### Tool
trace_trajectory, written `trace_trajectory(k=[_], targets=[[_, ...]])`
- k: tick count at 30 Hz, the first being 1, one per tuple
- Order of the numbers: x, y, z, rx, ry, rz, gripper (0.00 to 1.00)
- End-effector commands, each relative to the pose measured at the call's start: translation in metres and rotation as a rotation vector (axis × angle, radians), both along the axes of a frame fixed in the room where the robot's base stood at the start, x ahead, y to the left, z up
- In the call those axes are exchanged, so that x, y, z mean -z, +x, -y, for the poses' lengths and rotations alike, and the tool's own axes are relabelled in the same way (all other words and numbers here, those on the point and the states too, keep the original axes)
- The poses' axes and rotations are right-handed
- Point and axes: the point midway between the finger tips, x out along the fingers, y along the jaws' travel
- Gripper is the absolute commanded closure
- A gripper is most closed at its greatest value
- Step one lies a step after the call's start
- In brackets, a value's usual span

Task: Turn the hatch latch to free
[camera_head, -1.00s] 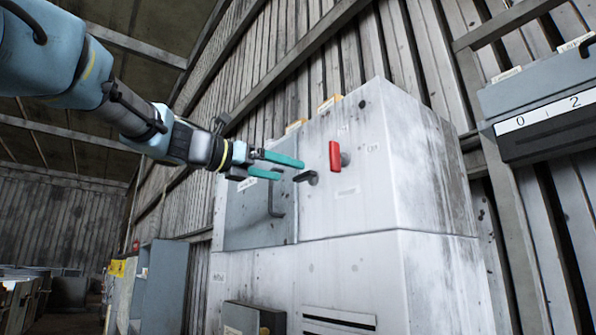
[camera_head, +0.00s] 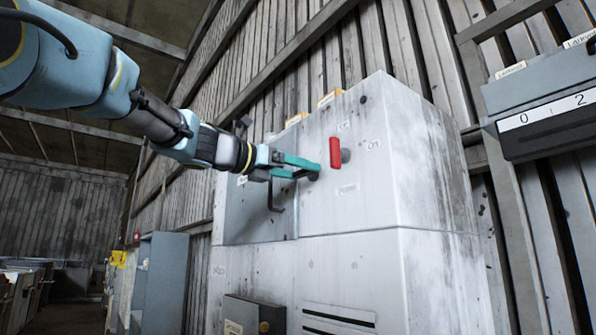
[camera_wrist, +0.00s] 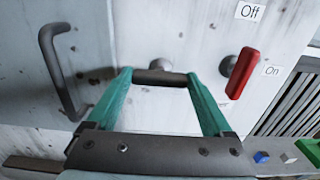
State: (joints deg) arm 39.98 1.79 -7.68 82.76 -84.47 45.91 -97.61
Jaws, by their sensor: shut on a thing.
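The hatch latch is a small black handle; it shows between my fingertips in the wrist view (camera_wrist: 160,77) and partly behind them in the head view (camera_head: 313,175). My gripper (camera_head: 308,170) is shut on it, a green finger at each end of it in the wrist view (camera_wrist: 158,84). The latch lies crosswise in that view, beside the hatch's edge. The hatch (camera_head: 247,211) is a grey panel with a bent dark pull handle (camera_wrist: 62,72), left of the latch. It looks closed against the white housing (camera_head: 345,215). The latch's pivot is partly hidden.
A red switch handle (camera_head: 335,153) stands out from the housing just right of the latch, close to my right finger, with Off and On labels. A dark box (camera_head: 254,315) is below. A grey panel marked 0 and 2 (camera_head: 545,110) hangs at the right.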

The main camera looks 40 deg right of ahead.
Motion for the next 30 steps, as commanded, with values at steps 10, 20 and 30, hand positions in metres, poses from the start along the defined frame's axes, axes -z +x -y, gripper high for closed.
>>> trace_trajectory(k=[10,20,30], targets=[[0.0001,0.0,-0.0002,0.0,0.0,0.0,0.71],[0.0021,0.0,-0.0002,0.0,-0.002,0.055,0.71],[0.0039,-0.0005,-0.0003,0.0,-0.018,0.3,0.71]])
